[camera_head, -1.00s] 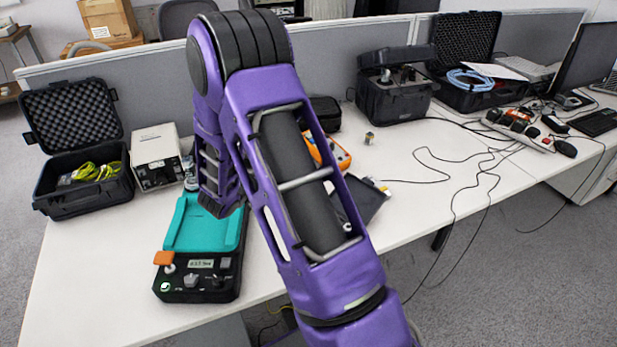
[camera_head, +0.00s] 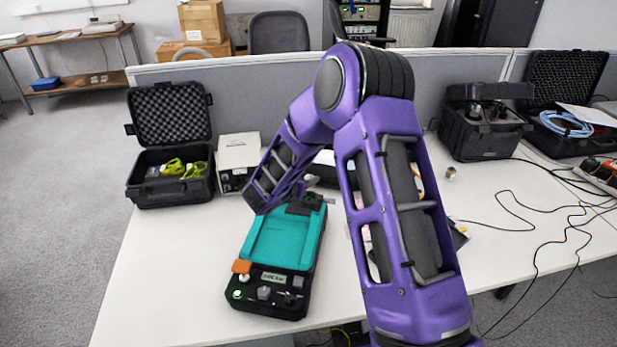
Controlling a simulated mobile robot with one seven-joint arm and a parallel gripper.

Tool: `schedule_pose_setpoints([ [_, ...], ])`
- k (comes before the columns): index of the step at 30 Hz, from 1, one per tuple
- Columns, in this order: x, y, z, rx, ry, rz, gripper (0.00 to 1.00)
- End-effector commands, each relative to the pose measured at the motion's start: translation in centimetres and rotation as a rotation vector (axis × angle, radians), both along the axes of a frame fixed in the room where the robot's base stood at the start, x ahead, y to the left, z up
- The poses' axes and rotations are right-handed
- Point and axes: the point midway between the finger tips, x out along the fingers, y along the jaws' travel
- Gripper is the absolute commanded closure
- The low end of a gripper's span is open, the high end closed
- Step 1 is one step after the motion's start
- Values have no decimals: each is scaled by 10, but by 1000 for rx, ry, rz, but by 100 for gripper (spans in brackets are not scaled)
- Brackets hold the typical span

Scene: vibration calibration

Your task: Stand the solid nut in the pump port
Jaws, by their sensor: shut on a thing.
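My purple arm rises from the bottom right, bends at the elbow and reaches down to the left, over the far end of a black device with a teal top (camera_head: 283,240). My gripper cannot be made out; the arm hides the area around its end. A small metallic piece (camera_head: 450,173) stands on the table to the right of my arm. It is too small to tell whether it is a nut. I cannot pick out the solid nut or the pump port with certainty.
An open black case (camera_head: 140,197) with yellow-green items and a white box (camera_head: 240,152) stand at the left rear. A dark open case (camera_head: 484,145) and another with a blue cable (camera_head: 567,125) stand at the right. Cables (camera_head: 535,240) cross the right side. The table's front left is clear.

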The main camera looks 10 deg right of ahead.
Motion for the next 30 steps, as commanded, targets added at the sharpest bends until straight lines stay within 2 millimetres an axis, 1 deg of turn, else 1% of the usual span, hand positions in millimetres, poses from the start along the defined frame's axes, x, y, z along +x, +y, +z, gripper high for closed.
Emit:
schedule_pose_setpoints([
  [1, 0, 0, -6, 0, 0, 0, 100],
  [18, 0, 0, -46, 0, -2, 0, 100],
  [24, 0, 0, -52, 0, -1, 0, 100],
  [30, 0, 0, -51, 0, 0, -1, 100],
])
